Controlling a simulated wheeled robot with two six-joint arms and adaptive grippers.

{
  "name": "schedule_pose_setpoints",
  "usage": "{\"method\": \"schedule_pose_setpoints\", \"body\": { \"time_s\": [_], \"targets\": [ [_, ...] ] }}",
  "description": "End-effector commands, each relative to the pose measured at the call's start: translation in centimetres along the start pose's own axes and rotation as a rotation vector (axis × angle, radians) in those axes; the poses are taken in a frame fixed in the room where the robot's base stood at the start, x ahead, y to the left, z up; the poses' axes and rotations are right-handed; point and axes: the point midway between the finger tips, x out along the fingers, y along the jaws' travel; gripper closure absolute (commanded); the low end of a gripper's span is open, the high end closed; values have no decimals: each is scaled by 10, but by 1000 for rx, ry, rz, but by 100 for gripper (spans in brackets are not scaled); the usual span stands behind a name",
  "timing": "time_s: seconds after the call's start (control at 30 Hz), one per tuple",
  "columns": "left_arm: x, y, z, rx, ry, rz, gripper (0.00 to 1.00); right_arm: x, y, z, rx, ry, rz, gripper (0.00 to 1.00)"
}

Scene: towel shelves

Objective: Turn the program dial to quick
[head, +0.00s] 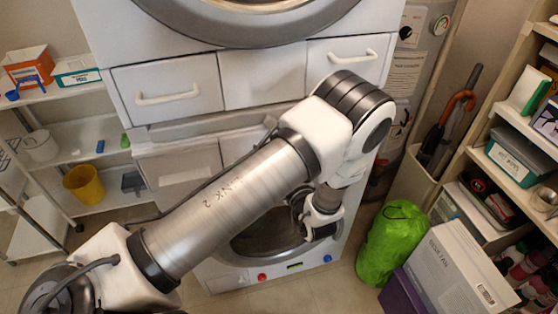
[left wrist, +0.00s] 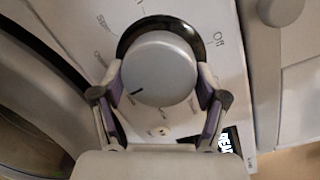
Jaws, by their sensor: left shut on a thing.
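The program dial (left wrist: 160,68) is a round silver knob with a dark collar on a white panel, in the left wrist view. A short dark mark on its face points to the lower left. "Off" is printed to the upper right of it; the other labels around it are too blurred or covered to read surely. My left gripper (left wrist: 160,98) has its two fingers closed on opposite sides of the dial. In the head view my left arm reaches across to the lower machine (head: 228,279), and my left gripper (head: 298,203) hides the dial. My right gripper is not in view.
Another machine with drawers (head: 165,92) below it stands above. A green bag (head: 392,243) and a white box (head: 462,268) stand on the right beside shelves. A left rack holds a yellow bucket (head: 84,184). A small dark display (left wrist: 229,142) is near the dial.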

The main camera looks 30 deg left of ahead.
Motion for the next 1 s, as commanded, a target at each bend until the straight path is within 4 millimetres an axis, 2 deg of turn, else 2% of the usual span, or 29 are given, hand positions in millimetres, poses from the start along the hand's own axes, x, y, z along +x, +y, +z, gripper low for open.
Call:
{"method": "schedule_pose_setpoints", "body": {
  "time_s": [0.3, 0.5, 1.0],
  "targets": [
    [1, -1, 0, 254, -21, -34, 62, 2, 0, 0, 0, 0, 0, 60],
    [1, 0, 0, 358, -29, -45, 62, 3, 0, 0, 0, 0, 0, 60],
    [1, 0, 0, 427, -33, -52, 62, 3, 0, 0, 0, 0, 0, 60]
  ]
}}
